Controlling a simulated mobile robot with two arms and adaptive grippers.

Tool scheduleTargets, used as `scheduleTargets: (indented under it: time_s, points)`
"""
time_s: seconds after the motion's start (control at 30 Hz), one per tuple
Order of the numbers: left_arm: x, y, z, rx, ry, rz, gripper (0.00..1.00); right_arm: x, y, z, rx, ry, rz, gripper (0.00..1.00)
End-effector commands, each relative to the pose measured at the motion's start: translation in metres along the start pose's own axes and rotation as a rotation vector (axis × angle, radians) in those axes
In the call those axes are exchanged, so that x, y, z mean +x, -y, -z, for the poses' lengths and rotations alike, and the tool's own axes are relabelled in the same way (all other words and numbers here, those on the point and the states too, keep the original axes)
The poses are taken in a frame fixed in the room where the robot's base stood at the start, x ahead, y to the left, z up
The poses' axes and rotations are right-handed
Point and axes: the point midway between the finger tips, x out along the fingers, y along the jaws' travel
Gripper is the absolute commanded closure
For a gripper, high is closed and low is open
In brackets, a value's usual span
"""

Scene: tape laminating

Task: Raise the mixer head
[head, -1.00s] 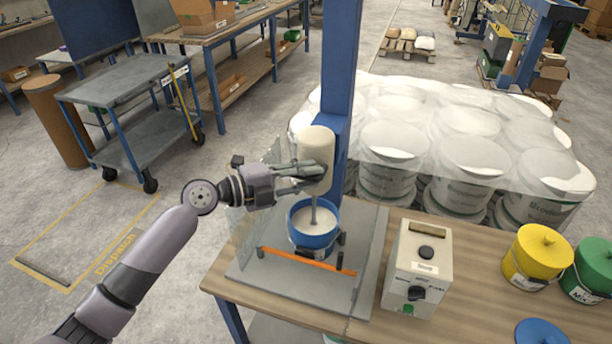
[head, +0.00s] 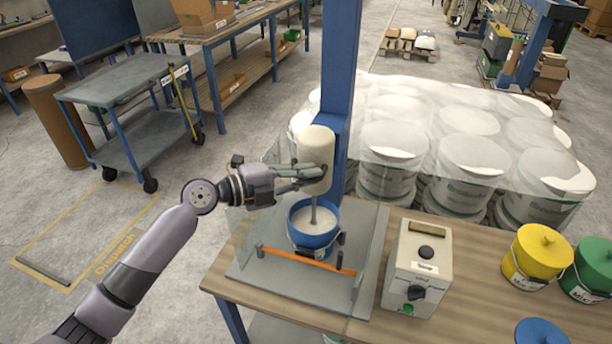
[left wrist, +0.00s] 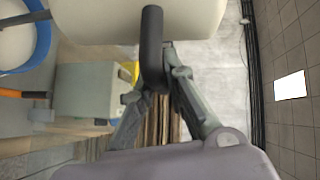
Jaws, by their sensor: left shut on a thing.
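The cream mixer head (head: 315,150) hangs on a blue column (head: 340,60) above a blue bucket (head: 313,228). Its grey shaft (head: 314,210) reaches down into the white contents of the bucket. My left gripper (head: 318,172) is at the near side of the head. In the left wrist view, its fingers (left wrist: 160,75) are shut on the black handle (left wrist: 152,45), which sticks out from the cream head (left wrist: 110,18). The finger pads are partly hidden by the handle. My right gripper is not in view.
The bucket stands on a grey base plate (head: 260,275) behind an orange bar (head: 305,260) and near clear guard panels. A control box (head: 418,265) stands to the right. A yellow bucket (head: 538,258) and a green bucket (head: 594,270) stand farther right on the wooden bench.

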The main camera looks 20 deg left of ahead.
Motion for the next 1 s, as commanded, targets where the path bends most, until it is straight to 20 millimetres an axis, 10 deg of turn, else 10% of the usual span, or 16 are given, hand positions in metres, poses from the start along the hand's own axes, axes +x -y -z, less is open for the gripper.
scheduleTargets:
  time_s: [0.27, 1.0]
  points:
    - [-0.006, 0.038, 0.005, 0.013, 0.001, 0.005, 1.0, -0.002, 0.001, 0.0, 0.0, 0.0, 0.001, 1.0]
    - [-0.032, 0.226, 0.032, 0.007, 0.001, 0.004, 1.0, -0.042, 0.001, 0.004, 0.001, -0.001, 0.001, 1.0]
